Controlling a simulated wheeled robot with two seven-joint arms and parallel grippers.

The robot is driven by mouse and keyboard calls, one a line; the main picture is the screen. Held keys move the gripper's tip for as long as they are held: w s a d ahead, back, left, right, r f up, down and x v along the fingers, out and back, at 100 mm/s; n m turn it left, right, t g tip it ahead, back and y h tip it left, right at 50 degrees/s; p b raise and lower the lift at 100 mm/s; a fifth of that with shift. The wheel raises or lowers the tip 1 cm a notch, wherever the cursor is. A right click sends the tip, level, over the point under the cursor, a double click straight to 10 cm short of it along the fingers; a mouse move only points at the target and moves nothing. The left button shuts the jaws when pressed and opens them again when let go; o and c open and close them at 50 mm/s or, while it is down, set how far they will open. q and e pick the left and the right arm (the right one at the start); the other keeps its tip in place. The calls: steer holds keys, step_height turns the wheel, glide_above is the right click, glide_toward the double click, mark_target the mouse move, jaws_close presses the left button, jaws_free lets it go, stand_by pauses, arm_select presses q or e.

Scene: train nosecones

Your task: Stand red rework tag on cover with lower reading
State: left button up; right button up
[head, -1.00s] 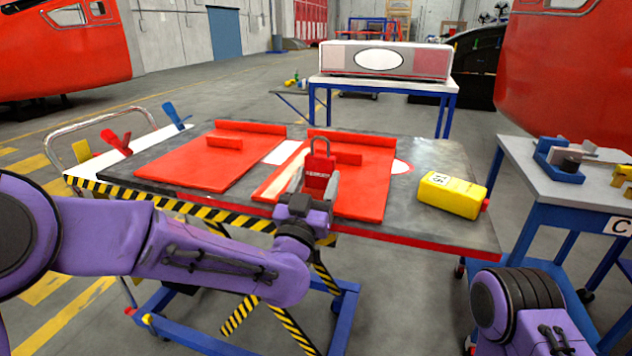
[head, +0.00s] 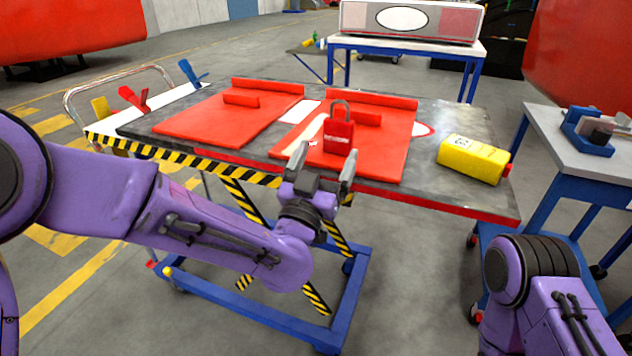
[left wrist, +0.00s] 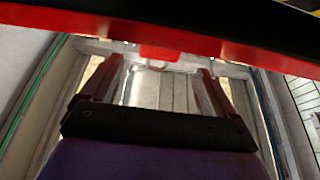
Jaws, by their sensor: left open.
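The red rework tag (head: 338,137), padlock-shaped with a grey shackle and white lettering, stands upright on the front part of the right red cover (head: 390,150). The left red cover (head: 200,122) lies beside it with nothing standing on it. My left gripper (head: 322,165) is open and empty at the table's front edge, just below and in front of the tag. Its spread fingers (left wrist: 160,85) also show in the left wrist view, with a small red piece beyond them, perhaps the tag. My right gripper is out of view. No reading is legible.
A yellow box-shaped device (head: 473,160) with a red end lies at the table's right. Clamps in yellow, red and blue (head: 190,72) stand at the left edge. A side table (head: 575,150) holds a blue fixture. White patches lie beside the covers.

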arm_select(q)
steer(key=b+v, duration=0.1)
steer(key=v, duration=0.5)
steer(key=shift+s+f, duration=0.2)
steer(key=shift+s, duration=0.05)
steer(key=shift+a, duration=0.1)
steer(key=s+a+f+n+g+y, duration=0.1)
steer(key=a+f+n+g+y, duration=0.2)
steer(key=f, duration=0.7)
steer(key=s+a+f+n+g+y, duration=0.1)
steer(key=s+a+f+g, duration=0.3)
steer(key=f, duration=0.6)
steer(key=w+a+f+n+g+y, duration=0.15)
steer(key=a+f, duration=0.35)
steer(key=f, duration=0.5)
steer(key=s+a+f+n+g+y, duration=0.2)
steer(key=s+a+f+g, duration=0.45)
steer(key=s, duration=0.65)
steer(key=s+a+f+n+g+y, duration=0.3)
steer(key=s+a+f, duration=0.5)
steer(key=s+f, duration=0.4)
step_height(320, 180, up, 9)
steer(key=p, duration=0.7)
steer(key=shift+s+p, duration=0.2)
steer(key=shift+p, duration=0.15)
